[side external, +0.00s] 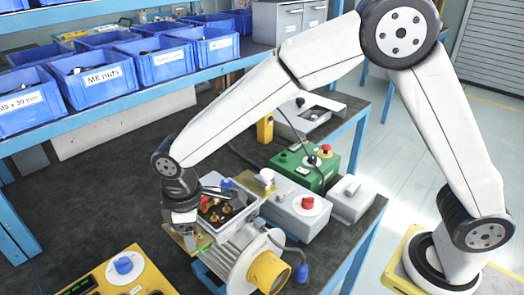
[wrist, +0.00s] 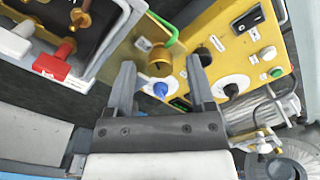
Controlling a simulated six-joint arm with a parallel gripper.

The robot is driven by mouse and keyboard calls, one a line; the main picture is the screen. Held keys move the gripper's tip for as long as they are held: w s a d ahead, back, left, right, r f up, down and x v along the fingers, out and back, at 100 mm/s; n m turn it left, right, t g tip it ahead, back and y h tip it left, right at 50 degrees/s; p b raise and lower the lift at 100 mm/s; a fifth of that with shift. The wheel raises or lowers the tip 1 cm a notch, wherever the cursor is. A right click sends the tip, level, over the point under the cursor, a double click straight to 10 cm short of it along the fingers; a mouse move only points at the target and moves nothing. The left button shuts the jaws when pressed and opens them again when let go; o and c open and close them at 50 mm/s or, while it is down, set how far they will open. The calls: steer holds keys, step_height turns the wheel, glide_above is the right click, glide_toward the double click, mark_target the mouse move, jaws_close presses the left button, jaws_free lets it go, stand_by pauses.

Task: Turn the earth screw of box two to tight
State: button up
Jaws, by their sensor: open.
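An open terminal box (side external: 222,207) with brass nuts and coloured tags sits on the grey finned motor (side external: 232,258); part of it fills the upper left of the wrist view (wrist: 105,62). Beside it, on a brass-coloured plate (wrist: 128,48), is a round brass screw head (wrist: 158,61) with a green wire (wrist: 160,22) near it. It looks like the earth screw; I read no number on the box. My gripper (wrist: 160,64) is open, with the screw head between its fingertips in the picture. Whether they touch it I cannot tell. In the side view my gripper (side external: 184,222) is low at the box's left side.
A yellow control panel (side external: 100,275) with a blue knob (side external: 123,265) lies at the front left. Grey switch boxes (side external: 298,208) and a green box (side external: 305,167) stand right of the terminal box. Blue bins (side external: 93,80) line the shelf behind. Dark bench surface is clear at left.

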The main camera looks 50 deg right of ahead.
steer(key=shift+f, duration=0.2)
jaws_close()
